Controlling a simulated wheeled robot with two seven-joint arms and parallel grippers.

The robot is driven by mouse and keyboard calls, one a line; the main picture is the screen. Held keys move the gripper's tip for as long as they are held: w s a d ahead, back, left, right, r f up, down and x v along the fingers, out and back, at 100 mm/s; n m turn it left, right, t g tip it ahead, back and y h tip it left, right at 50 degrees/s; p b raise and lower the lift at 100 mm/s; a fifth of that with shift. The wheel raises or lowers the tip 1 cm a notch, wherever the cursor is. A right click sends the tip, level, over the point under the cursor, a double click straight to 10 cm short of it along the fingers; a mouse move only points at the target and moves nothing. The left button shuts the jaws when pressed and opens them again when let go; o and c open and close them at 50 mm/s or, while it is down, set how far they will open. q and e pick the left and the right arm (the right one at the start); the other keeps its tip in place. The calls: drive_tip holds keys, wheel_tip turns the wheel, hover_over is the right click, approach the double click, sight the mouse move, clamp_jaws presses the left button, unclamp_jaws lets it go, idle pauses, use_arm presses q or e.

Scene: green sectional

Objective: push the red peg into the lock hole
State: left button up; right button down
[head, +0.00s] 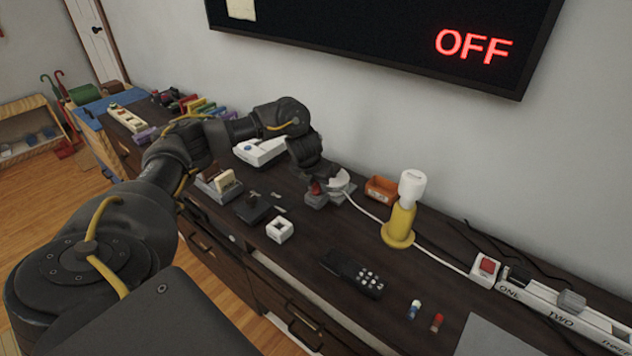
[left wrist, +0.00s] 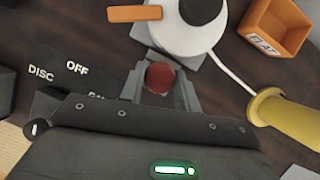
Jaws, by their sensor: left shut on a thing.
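My left gripper (head: 316,193) is over the dark cabinet top, near the wall side. It is shut on the red peg (head: 315,187). In the left wrist view the round red end of the peg (left wrist: 159,78) shows between the two grey fingers (left wrist: 160,88). Just beyond the fingertips is a white round device (left wrist: 176,36) with a dark knob. A grey plate (left wrist: 143,34) shows partly under it. I cannot make out the lock hole; the fingers and peg may cover it. My right gripper is not in view.
An orange tray (head: 381,189) and a yellow lamp-like stand (head: 400,224) are to the right. A white cable runs from the device past the stand. A black remote (head: 352,274) and a white block with a hole (head: 280,229) lie nearer the front edge.

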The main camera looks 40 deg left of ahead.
use_arm(q)
drive_tip(key=shift+f, duration=0.15)
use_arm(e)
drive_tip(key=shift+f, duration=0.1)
use_arm(q)
drive_tip(key=o, duration=1.1)
drive_tip(key=shift+r, duration=0.25)
drive_tip(key=shift+p+v, duration=1.9)
drive_tip(key=shift+v, duration=3.3)
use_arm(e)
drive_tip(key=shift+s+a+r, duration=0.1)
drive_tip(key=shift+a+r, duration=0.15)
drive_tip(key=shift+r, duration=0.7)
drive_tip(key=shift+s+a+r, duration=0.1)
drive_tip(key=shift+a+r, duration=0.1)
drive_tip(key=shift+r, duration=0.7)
use_arm(q)
drive_tip(key=shift+s, duration=0.1)
